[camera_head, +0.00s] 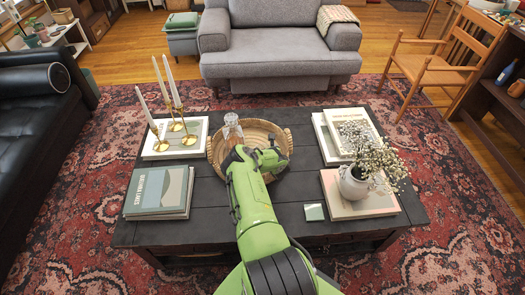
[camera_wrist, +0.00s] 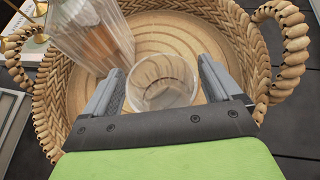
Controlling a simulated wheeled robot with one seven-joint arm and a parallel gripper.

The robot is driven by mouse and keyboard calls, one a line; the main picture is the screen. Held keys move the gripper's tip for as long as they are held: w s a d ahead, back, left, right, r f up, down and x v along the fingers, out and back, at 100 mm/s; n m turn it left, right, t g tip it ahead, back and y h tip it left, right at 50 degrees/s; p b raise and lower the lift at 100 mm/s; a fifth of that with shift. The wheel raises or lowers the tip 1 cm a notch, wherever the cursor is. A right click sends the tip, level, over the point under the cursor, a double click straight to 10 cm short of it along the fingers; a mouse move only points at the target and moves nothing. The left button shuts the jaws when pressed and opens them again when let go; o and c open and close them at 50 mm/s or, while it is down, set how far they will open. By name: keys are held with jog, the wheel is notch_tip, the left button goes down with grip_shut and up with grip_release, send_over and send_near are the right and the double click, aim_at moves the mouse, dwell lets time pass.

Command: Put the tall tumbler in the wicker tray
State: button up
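The tall tumbler (camera_wrist: 163,82) is clear glass and sits between my gripper's two fingers in the wrist view, its round rim towards the camera. My gripper (camera_wrist: 161,68) is over the wicker tray (camera_wrist: 250,52). The fingers flank the glass closely, and I cannot tell whether they press on it or whether its base touches the tray floor. In the head view, my gripper (camera_head: 264,155) covers the right part of the round, two-handled wicker tray (camera_head: 215,150), and the tumbler is hidden there.
A glass decanter with amber liquid (camera_wrist: 97,35) stands in the tray, left of my gripper; it also shows in the head view (camera_head: 232,130). Books with brass candlesticks (camera_head: 180,122), more books (camera_head: 160,190) and a flower vase (camera_head: 355,182) surround the tray on the dark table (camera_head: 265,228).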

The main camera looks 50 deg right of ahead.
jog(key=shift+o, duration=0.5)
jog(key=shift+s+a+r+p, duration=0.15)
jog(key=shift+s+r+p, duration=0.1)
jog(key=shift+p, duration=0.05)
jog(key=p+v, duration=0.6)
jog(key=v, duration=0.5)
jog(key=shift+s+a+r, duration=0.1)
jog(key=shift+s, duration=0.05)
jog(key=w+r+m+g+h, duration=0.1)
jog(key=w+r+m+g, duration=0.1)
jog(key=w+r+m, duration=0.85)
jog(key=w+a+r+m+y, duration=0.25)
jog(key=a+r+m, duration=0.65)
jog(key=a+r, duration=0.75)
jog(key=s+a+r+m+g+y, duration=0.1)
jog(key=s+a+r+m+y, duration=0.15)
jog(key=s+a+r, duration=0.4)
jog(key=s+a+r+m+y, duration=0.2)
jog(key=s+a+r+m, duration=0.1)
jog(key=a+r, duration=0.6)
jog(key=s+a+m, duration=0.2)
jog(key=s+a, duration=0.2)
jog(key=s, duration=0.4)
jog(key=s+a+r+m+g, duration=0.1)
jog(key=s+a, duration=0.3)
jog(key=s, duration=0.5)
jog(key=shift+a+m+g+y, duration=0.3)
jog(key=shift+a+m+y, duration=0.1)
jog(key=shift+m, duration=0.2)
